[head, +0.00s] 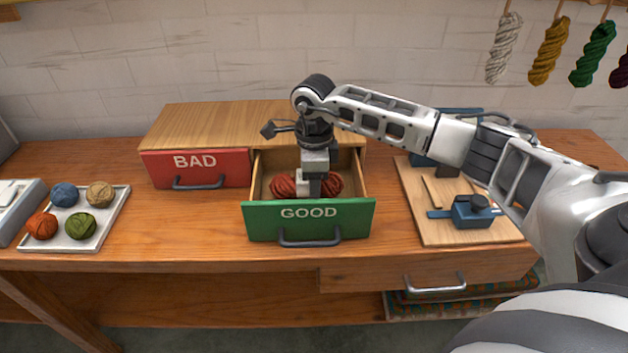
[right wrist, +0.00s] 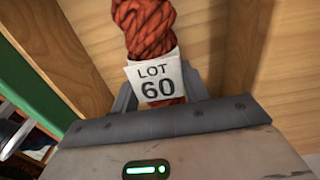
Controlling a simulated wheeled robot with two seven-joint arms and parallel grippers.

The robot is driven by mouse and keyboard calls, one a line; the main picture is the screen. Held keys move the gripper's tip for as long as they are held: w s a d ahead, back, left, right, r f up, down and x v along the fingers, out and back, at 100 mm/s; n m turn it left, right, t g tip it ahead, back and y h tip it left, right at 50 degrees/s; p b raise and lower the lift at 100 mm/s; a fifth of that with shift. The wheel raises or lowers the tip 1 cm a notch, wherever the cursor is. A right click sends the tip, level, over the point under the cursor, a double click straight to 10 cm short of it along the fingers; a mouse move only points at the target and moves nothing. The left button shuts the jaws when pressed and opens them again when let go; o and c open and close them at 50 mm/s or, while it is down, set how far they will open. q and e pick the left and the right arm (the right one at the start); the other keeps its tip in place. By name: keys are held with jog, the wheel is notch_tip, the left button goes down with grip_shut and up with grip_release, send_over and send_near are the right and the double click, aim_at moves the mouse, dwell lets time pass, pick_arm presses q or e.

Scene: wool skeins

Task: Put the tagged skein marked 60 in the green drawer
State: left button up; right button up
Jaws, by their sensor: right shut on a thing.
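The rust-red skein (head: 331,187) is inside the open green drawer (head: 347,221) marked GOOD. Its white tag reads LOT 60 in the right wrist view (right wrist: 158,83), where the red yarn (right wrist: 145,28) runs up from the tag. My right gripper (head: 313,190) points down into the drawer and is shut around the middle of the skein. The drawer's wooden floor (right wrist: 205,45) lies behind the skein; I cannot tell whether the skein touches it. My left gripper is not in view.
A closed red drawer (head: 195,169) marked BAD is left of the green one. A tray (head: 100,229) with several yarn balls stands at the left. A wooden board with a blue clamp (head: 474,211) is at the right. Skeins hang on the back wall.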

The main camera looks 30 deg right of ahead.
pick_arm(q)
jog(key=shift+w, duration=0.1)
pick_arm(e)
jog(key=shift+f, duration=0.3)
jog(key=o, duration=1)
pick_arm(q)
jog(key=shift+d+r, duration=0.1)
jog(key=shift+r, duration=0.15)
pick_arm(e)
jog(key=shift+r, duration=0.2)
notch_tip(320, 180, up, 12)
jog(key=shift+f, duration=0.15)
jog(key=shift+r, duration=0.6)
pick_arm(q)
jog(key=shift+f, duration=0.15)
